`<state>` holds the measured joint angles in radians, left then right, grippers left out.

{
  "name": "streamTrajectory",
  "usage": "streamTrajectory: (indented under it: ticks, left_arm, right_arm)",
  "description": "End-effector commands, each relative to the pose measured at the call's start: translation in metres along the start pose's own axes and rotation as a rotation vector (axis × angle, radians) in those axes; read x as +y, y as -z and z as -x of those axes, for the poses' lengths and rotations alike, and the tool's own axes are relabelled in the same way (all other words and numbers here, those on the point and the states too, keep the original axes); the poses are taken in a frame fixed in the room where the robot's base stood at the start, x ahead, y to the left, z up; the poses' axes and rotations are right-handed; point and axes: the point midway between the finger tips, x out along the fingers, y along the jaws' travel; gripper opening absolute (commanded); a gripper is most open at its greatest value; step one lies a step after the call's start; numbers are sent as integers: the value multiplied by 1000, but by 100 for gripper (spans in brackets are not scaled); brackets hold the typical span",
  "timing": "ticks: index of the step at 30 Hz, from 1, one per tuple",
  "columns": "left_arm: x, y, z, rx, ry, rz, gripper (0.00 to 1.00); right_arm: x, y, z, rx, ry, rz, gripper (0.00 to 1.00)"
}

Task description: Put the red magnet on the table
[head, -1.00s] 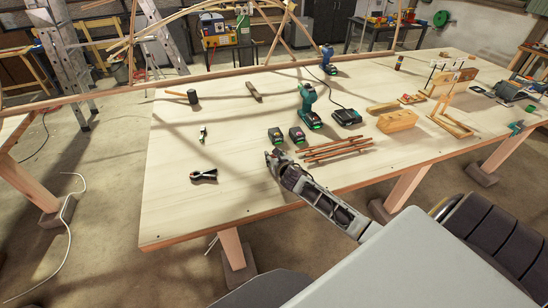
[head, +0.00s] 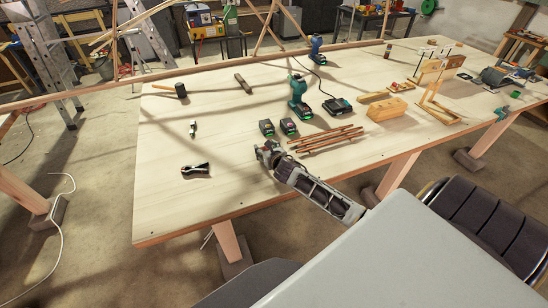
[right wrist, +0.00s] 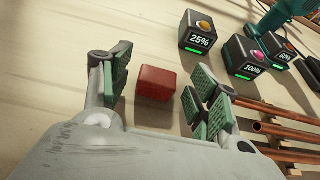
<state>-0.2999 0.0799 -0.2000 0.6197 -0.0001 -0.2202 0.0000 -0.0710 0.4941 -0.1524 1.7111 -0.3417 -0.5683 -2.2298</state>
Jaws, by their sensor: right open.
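The red magnet (right wrist: 156,83) is a small red block that shows in the right wrist view, between the open fingers of my right gripper (right wrist: 158,88). It appears apart from both green finger pads; I cannot tell its exact height relative to the table. In the head view my right gripper (head: 269,154) is low over the front part of the wooden table (head: 165,225), and it hides the magnet there. My left gripper is not in view.
Two batteries (head: 267,127) (right wrist: 202,32) and several copper-coloured rods (head: 325,140) lie close to the right gripper. A black clamp-like tool (head: 195,170) lies to its left. A teal drill (head: 298,98) stands behind. The table's front left is clear.

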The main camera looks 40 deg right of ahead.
Motion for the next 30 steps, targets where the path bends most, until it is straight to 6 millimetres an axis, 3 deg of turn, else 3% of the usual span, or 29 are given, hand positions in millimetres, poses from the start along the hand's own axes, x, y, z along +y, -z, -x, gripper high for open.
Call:
streamTrajectory:
  ticks: [30]
  left_arm:
    - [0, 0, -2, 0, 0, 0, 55]
  right_arm:
    - [0, 1, 90, 1, -1, 1, 61]
